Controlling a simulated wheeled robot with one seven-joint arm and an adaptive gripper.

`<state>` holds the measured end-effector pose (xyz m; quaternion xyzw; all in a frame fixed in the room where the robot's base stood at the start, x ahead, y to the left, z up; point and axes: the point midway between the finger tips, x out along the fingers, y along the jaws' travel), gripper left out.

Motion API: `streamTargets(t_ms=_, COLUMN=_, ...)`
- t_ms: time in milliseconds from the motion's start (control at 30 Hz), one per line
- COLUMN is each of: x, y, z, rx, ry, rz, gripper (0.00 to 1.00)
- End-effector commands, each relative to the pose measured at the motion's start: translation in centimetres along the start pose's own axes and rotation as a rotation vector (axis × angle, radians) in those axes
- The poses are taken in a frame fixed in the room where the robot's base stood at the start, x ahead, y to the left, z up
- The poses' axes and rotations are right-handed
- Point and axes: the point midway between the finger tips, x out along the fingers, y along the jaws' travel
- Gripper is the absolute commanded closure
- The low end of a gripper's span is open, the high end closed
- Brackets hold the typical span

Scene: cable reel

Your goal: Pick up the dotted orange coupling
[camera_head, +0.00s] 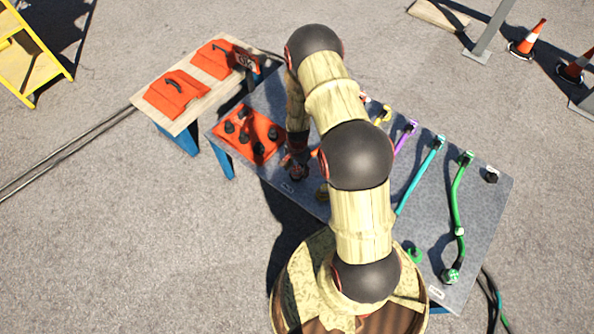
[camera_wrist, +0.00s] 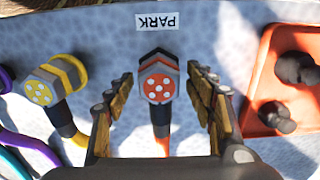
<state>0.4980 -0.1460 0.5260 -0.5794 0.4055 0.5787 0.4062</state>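The orange coupling (camera_wrist: 158,82) has an orange face with white dots and a dark hexagonal body. It sits in the middle of the wrist view, with an orange cable (camera_wrist: 161,138) running down from it. My gripper (camera_wrist: 159,88) is open, with one finger on each side of the coupling and visible gaps on both sides. In the head view my gripper (camera_head: 296,168) is low over the grey table, and my arm hides most of the orange coupling's area. A dotted yellow coupling (camera_wrist: 40,92) lies to the left in the wrist view.
A PARK label (camera_wrist: 157,21) is on the grey table (camera_head: 482,215) beyond the coupling. An orange tray (camera_wrist: 262,85) with dark knobs is close on the right in the wrist view. Purple (camera_head: 404,141), cyan (camera_head: 419,175) and green (camera_head: 456,195) cables lie across the table.

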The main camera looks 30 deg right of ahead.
Motion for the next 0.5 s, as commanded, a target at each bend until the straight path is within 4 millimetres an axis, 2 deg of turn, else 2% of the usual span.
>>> streamTargets(t_ms=500, x=0.02, y=0.05, z=0.04, rx=0.0, ry=-0.001, rz=0.001, gripper=0.77)
